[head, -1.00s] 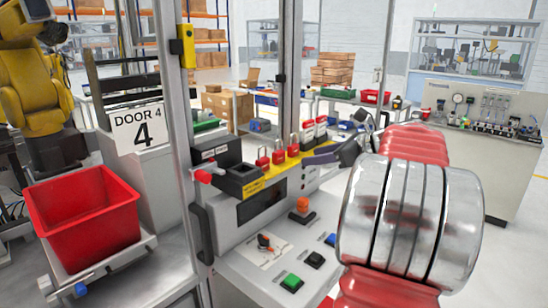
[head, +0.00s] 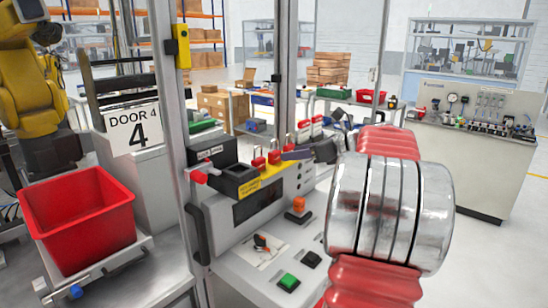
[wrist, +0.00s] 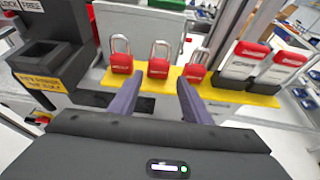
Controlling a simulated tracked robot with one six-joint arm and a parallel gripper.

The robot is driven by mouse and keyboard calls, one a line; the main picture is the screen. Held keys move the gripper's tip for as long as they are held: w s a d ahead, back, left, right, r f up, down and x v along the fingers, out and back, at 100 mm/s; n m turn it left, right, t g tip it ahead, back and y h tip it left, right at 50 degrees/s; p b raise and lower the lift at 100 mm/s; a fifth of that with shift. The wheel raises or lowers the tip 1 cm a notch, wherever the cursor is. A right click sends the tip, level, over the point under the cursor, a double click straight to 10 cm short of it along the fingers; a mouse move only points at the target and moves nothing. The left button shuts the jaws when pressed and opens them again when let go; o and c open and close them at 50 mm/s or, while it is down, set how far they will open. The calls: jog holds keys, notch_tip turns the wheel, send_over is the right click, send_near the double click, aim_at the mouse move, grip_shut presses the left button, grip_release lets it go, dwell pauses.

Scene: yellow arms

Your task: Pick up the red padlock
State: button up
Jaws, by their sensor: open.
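Three red padlocks with silver shackles stand upright in a row on a yellow strip. In the wrist view they are the left padlock (wrist: 121,62), the middle padlock (wrist: 158,67) and the right padlock (wrist: 195,72). The left padlock (head: 259,162) and middle padlock (head: 274,156) also show in the head view, where my gripper partly covers the right one. My gripper (wrist: 160,78) is open and empty. Its two purple-grey fingers point at the row, with the middle padlock in line with the gap between them. I cannot tell whether the fingertips reach beside it.
Red-and-white tags (wrist: 246,60) stand right of the padlocks. A black open-topped block (wrist: 43,58) stands to their left. Below is a sloped panel with a green button (head: 289,282) and an orange knob (head: 298,205). A grey frame post (head: 180,130) and a red bin (head: 80,220) are further left.

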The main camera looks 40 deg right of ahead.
aim_at(278, 155)
jog(key=shift+x, duration=1.55)
jog(key=shift+x, duration=2.6)
jog(key=shift+a, duration=0.1)
jog(key=c, duration=0.9)
jog(key=shift+o, duration=0.2)
jog(key=shift+r, duration=0.15)
notch_tip(278, 155, up, 10)
jog(key=shift+f, duration=0.1)
